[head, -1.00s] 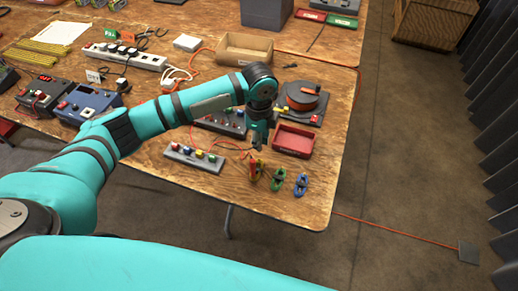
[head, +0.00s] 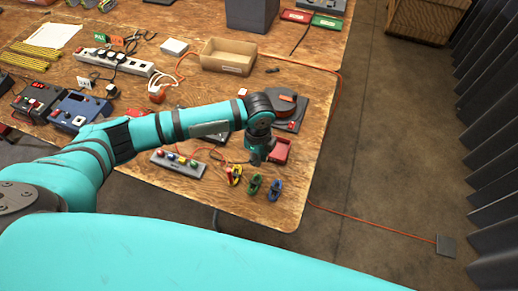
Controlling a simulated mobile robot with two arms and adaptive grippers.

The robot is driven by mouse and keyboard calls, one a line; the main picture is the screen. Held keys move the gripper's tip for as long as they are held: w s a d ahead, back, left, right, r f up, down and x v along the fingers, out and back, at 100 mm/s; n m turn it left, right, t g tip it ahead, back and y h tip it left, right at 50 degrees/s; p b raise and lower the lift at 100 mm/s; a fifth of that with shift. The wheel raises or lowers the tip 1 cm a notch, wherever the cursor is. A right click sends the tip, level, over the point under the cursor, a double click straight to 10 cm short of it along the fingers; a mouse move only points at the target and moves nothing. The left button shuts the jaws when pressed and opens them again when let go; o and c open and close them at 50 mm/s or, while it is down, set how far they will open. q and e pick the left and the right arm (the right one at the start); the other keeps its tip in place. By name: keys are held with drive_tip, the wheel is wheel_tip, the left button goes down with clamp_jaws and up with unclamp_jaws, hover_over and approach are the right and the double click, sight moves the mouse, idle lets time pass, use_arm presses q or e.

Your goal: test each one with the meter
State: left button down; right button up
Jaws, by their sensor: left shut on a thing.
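My left gripper (head: 257,158) is above the near right part of the table, in front of the red tray (head: 281,150), which it partly hides. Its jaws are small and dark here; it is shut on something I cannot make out. Three small clip-like things, one yellow and red (head: 234,175), one green (head: 254,186) and one blue (head: 274,189), stand in a row below it. My right gripper is not in view.
A grey strip with coloured knobs (head: 178,164) lies left of the clips. A reel (head: 284,106) stands behind the gripper. A power strip (head: 114,62) and a cardboard tray (head: 228,56) are farther back. The table's right front corner is bare.

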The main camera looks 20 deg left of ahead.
use_arm(q)
drive_tip(key=shift+a+f+b, duration=0.1)
drive_tip(key=shift+f+b, duration=0.65)
drive_tip(key=shift+f, duration=0.15)
wheel_tip(320, 180, down, 2)
drive_tip(key=b, duration=0.3)
drive_tip(key=shift+f, duration=0.8)
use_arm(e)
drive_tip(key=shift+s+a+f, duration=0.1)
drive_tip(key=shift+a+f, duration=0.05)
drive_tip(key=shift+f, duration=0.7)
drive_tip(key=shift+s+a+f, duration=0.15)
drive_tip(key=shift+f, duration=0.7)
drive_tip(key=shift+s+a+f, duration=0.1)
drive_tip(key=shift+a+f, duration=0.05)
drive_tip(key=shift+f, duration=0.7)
use_arm(q)
drive_tip(key=shift+p, duration=0.3)
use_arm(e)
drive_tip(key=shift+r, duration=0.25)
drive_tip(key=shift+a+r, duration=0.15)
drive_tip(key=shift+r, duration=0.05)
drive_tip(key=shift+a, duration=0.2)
use_arm(q)
drive_tip(key=shift+p, duration=0.35)
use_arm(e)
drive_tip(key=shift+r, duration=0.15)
